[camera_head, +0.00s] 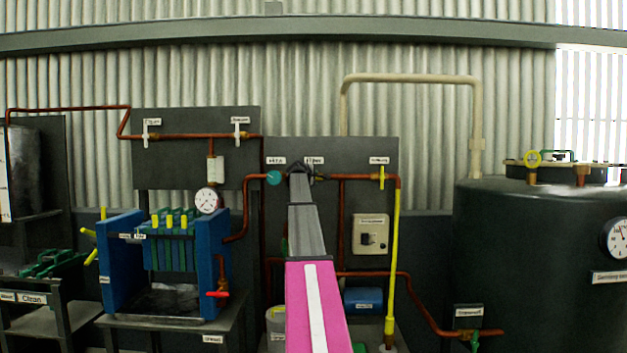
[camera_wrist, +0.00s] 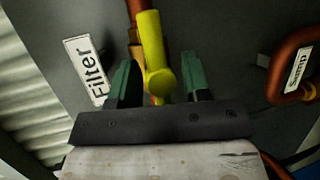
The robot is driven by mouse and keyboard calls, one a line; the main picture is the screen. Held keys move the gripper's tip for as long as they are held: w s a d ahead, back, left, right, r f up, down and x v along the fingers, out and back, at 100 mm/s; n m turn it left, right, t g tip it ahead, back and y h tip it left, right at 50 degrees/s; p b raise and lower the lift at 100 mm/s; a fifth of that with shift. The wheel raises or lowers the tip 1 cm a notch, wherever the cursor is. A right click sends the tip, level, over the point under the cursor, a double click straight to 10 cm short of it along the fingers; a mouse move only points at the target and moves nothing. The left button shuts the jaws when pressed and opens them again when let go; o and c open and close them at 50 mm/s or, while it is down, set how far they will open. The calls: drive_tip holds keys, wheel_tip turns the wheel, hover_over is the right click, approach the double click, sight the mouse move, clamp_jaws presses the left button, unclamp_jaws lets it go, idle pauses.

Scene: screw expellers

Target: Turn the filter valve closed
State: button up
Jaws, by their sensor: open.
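The filter valve shows in the wrist view as a yellow handle (camera_wrist: 152,45) on a brass body, in line with a copper pipe (camera_wrist: 136,7). A white "Filter" label (camera_wrist: 88,68) is beside it. My gripper (camera_wrist: 158,78) is open, with one green finger on each side of the yellow handle. I cannot tell whether either finger touches it. In the head view my gripper (camera_head: 299,172) reaches the dark panel just below the filter label (camera_head: 314,160). My arm hides the valve handle there.
A teal round knob (camera_head: 274,177) is just left of my gripper. A yellow valve handle (camera_head: 381,177) is to the right on the same panel (camera_head: 350,148). A blue filter press (camera_head: 122,262) stands left, a dark tank (camera_head: 530,260) right.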

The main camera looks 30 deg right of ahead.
clamp_jaws()
drive_tip(key=shift+s+f, duration=0.1)
drive_tip(key=m+y, duration=0.2)
drive_tip(key=m, duration=0.1)
drive_tip(key=m+t+y, duration=0.1)
drive_tip(key=m+y, duration=0.1)
drive_tip(key=shift+a+m+y, duration=0.1)
drive_tip(key=shift+m+y, duration=0.2)
drive_tip(key=shift+m, duration=0.1)
drive_tip(key=m+t+y, duration=0.1)
drive_tip(key=m+y, duration=0.1)
drive_tip(key=m, duration=0.1)
drive_tip(key=shift+t, duration=0.3)
drive_tip(key=shift+m+t+y, duration=0.7)
drive_tip(key=shift+m+y, duration=0.4)
drive_tip(key=shift+m, duration=0.2)
